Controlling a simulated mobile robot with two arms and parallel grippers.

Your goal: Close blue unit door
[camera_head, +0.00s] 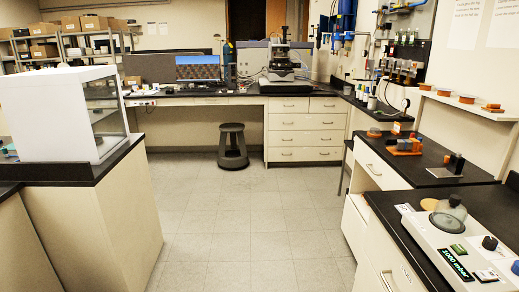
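Neither of my grippers is in view. A profiler-like instrument (283,66) stands on the back bench, in front of or inside a grey-blue housing (250,60). Whether that housing has a door, and how it stands, is too small to tell.
A white glass-fronted box (45,112) stands on the left counter. A black stool (232,146) stands before the back bench. A vacuum-type device (455,235) sits on the right bench (393,208). The tiled floor (240,225) between is clear.

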